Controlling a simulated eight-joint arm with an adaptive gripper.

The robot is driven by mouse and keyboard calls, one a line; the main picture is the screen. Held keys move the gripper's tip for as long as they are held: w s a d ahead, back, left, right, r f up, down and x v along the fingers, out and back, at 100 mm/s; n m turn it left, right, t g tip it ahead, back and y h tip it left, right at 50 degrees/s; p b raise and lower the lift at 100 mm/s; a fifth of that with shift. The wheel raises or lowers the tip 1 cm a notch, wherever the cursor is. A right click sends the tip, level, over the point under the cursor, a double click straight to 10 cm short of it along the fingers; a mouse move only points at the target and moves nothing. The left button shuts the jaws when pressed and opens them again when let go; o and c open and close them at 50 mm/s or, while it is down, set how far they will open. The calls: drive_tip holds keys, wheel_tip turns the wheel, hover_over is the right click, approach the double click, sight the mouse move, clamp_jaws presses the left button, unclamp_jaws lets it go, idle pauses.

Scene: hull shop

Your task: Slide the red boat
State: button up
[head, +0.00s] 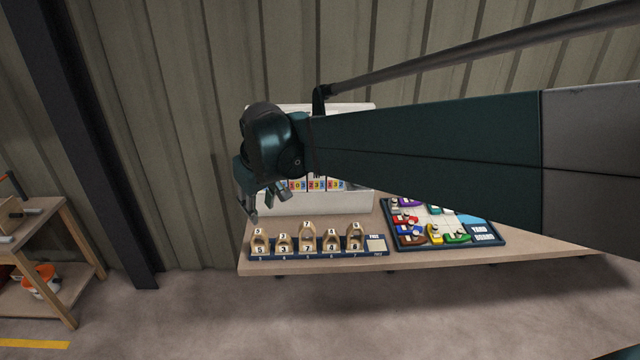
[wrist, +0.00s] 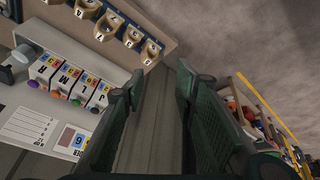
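The red boat (head: 404,218) sits on the yard board (head: 402,245) in the head view, near the board's left side, among other coloured boats. A purple boat is just behind it and a blue boat just in front. My arm hides the back right part of the board. My gripper (head: 265,204) is well to the left of the board, above the table's left end. In the wrist view its two fingers (wrist: 158,84) stand apart with nothing between them. The red boat does not show in the wrist view.
A dark rack of wooden numbered pieces (head: 305,254) stands along the table's front, left of the board. A white panel (head: 350,203) with lettered blocks is behind it, partly hidden by my gripper. A wooden shelf (head: 58,217) stands far left, apart from the table.

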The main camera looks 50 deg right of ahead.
drive_tip(key=w+d+f+g, duration=0.1)
drive_tip(key=d+f, duration=0.2)
drive_tip(key=d, duration=0.9)
drive_tip(key=d+f+m+g, duration=0.1)
drive_tip(key=d+f, duration=0.1)
drive_tip(key=d, duration=1)
drive_tip(key=w+d+f+g, duration=0.1)
drive_tip(key=d+f, duration=0.2)
drive_tip(key=d, duration=0.9)
drive_tip(key=shift+m+g+y, duration=0.7)
drive_tip(key=shift+y, duration=0.2)
drive_tip(key=s+d+f, duration=0.5)
drive_tip(key=d, duration=0.3)
drive_tip(key=s+d+f, duration=0.5)
drive_tip(key=d+f, duration=0.1)
drive_tip(key=d, duration=0.3)
drive_tip(key=s+d+f+p, duration=0.1)
drive_tip(key=s+d+f, duration=0.4)
drive_tip(key=d, duration=0.4)
drive_tip(key=shift+s+d+f, duration=0.25)
drive_tip(key=shift+f, duration=0.1)
drive_tip(key=shift+s+d+f, duration=0.3)
drive_tip(key=shift+s+d, duration=0.05)
drive_tip(key=shift+s, duration=0.05)
drive_tip(key=shift+f, duration=3.9)
